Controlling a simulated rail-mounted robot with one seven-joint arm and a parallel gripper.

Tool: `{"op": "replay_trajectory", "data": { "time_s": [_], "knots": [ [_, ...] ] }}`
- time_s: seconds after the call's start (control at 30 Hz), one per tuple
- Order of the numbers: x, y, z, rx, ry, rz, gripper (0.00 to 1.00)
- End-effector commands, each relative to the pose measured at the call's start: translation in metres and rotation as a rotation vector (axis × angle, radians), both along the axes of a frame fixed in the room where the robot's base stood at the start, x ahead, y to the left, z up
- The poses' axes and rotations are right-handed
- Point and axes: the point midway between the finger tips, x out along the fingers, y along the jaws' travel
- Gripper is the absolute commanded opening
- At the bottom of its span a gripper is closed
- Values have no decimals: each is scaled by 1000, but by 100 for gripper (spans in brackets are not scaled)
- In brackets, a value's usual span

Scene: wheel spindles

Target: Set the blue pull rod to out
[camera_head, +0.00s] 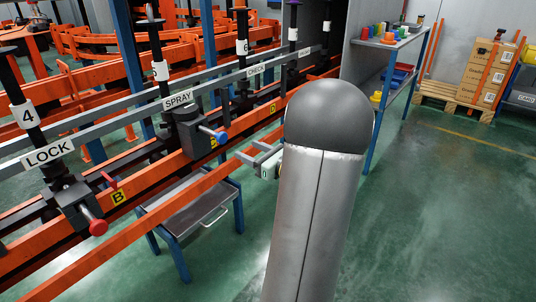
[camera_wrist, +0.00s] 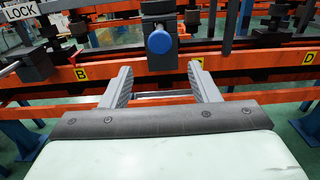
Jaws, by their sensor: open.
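The blue pull rod shows as a round blue knob (camera_head: 221,137) on the dark block below the SPRAY sign (camera_head: 178,98). In the wrist view the knob (camera_wrist: 160,42) faces me, centred between the finger lines and just above the fingertips in the picture. My gripper (camera_head: 258,156) is open and empty, with its two grey fingers (camera_wrist: 160,68) pointing toward the knob. In the head view a gap shows between the fingertips and the knob.
A red knob (camera_head: 98,227) stands on the LOCK spindle at the left. An orange rail (camera_head: 170,210) runs in front of the spindles, near my gripper. A grey table (camera_head: 190,203) stands low below it.

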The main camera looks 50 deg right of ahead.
Motion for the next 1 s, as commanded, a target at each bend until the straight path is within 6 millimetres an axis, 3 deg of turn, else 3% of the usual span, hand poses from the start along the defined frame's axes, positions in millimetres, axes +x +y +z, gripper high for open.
{"op": "replay_trajectory", "data": {
  "time_s": [0.1, 0.33, 1.0],
  "knots": [
    [-26, -2, 2, 1, 0, -4, 55],
    [-55, -3, 1, 0, 0, -1, 55],
    [-60, -2, 0, 0, 0, 0, 55]
  ]
}}
